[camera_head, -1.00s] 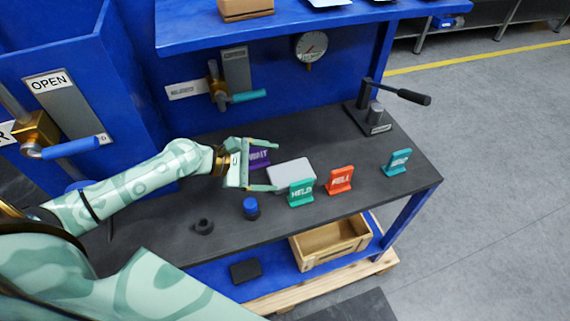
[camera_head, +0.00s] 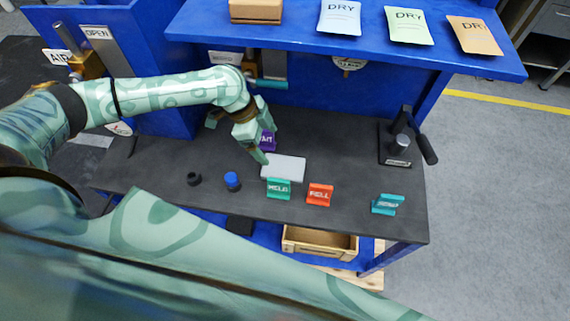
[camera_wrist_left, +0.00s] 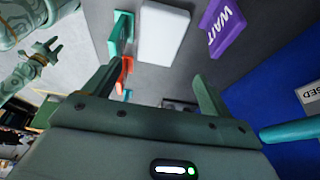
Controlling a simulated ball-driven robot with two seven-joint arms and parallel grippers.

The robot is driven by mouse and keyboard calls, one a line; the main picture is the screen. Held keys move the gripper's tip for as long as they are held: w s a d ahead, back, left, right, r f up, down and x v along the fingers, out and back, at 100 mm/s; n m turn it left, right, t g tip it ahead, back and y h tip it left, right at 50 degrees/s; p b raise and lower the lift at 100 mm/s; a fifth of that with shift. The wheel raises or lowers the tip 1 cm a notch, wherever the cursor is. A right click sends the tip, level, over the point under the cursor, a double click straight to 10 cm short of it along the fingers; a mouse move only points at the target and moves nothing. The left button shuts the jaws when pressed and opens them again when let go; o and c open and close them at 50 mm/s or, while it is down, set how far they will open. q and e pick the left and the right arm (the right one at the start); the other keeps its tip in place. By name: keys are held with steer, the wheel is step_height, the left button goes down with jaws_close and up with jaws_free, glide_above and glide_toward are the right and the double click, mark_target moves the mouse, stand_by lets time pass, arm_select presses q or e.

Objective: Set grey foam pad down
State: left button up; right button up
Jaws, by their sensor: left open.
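My left gripper (camera_head: 264,133) is open and empty, to the left of the pad and partly in front of the WAIT sign. In the left wrist view the pad (camera_wrist_left: 163,32) shows beyond the spread fingers (camera_wrist_left: 151,75), apart from them. My right gripper (camera_wrist_left: 42,56) shows small at the left of that view; its jaw state is unclear.
A red sign (camera_head: 319,194) and a teal sign (camera_head: 387,204) stand along the bench front. A blue-capped part (camera_head: 232,181) and a black ring (camera_head: 194,179) sit to the left. A lever press (camera_head: 400,147) stands at the right. The shelf (camera_head: 350,45) overhangs the back.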

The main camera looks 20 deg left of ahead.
arm_select(q)
glide_above(283, 166)
steer(key=a, duration=0.3)
steer(key=f, duration=0.3)
steer(key=f+b, duration=0.1)
steer(key=f, duration=0.1)
steer(key=shift+s+d, duration=0.25)
steer(key=shift+s, duration=0.1)
steer(key=shift+w+d+f, duration=0.1)
steer(key=shift+d+f, duration=0.25)
steer(key=shift+f, duration=0.2)
steer(key=b+x, duration=0.1)
steer(key=x, duration=0.3)
steer(key=shift+f, duration=0.4)
steer(key=c, duration=0.8)
arm_select(e)
steer(key=shift+s+a+f, duration=0.15)
steer(key=shift+s+f, duration=0.2)
steer(key=shift+f, duration=0.2)
steer(key=shift+s+a+f, duration=0.15)
steer(key=shift+s+f, duration=0.15)
steer(key=shift+f, duration=0.25)
